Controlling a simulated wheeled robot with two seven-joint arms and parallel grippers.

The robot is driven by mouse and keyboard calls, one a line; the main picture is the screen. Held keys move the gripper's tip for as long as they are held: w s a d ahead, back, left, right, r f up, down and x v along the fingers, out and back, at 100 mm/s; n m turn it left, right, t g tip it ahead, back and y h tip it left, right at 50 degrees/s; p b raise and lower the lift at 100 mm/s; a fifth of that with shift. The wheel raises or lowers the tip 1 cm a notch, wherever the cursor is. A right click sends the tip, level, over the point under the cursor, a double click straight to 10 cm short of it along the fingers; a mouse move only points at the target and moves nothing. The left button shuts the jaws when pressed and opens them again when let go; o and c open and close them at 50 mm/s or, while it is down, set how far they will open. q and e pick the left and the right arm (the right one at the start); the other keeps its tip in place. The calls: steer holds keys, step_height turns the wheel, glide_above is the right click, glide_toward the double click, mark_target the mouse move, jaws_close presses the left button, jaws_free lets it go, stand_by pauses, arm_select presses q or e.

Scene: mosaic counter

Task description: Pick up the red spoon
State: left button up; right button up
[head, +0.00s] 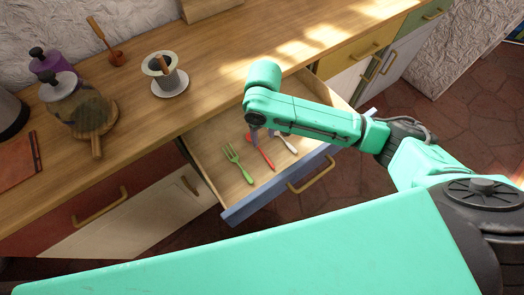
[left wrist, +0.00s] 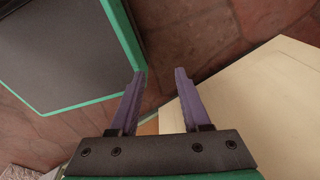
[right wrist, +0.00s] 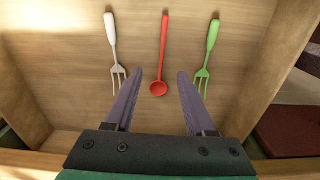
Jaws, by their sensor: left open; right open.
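The red spoon (right wrist: 163,50) lies in the open drawer, its bowl toward my right gripper in the right wrist view. It also shows in the head view (head: 265,158), partly hidden by my right arm. My right gripper (right wrist: 159,78) is open and empty, its fingertips on either side of the spoon's bowl in that view. In the head view only a small part of this gripper (head: 254,132) shows below the wrist. My left gripper (left wrist: 160,72) is open and empty, away from the drawer, over the floor and a pale cabinet front.
In the drawer (head: 208,143), a green fork (right wrist: 209,50) and a white fork (right wrist: 113,40) flank the spoon. The counter holds a cup on a saucer (head: 170,90), jars (head: 75,100) on a round board and a brown utensil (head: 105,40). Drawer walls stand close on both sides.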

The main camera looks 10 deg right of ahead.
mark_target(263, 152)
arm_select(q)
steer(key=shift+w+d+f, duration=0.1)
steer(key=shift+w+d, duration=0.1)
steer(key=shift+w, duration=0.4)
arm_select(e)
step_height(263, 152, down, 8)
steer(key=shift+a+f, duration=0.1)
steer(key=shift+f, duration=0.05)
jaws_close()
arm_select(q)
steer(key=shift+s+a, duration=0.1)
steer(key=shift+s, duration=0.1)
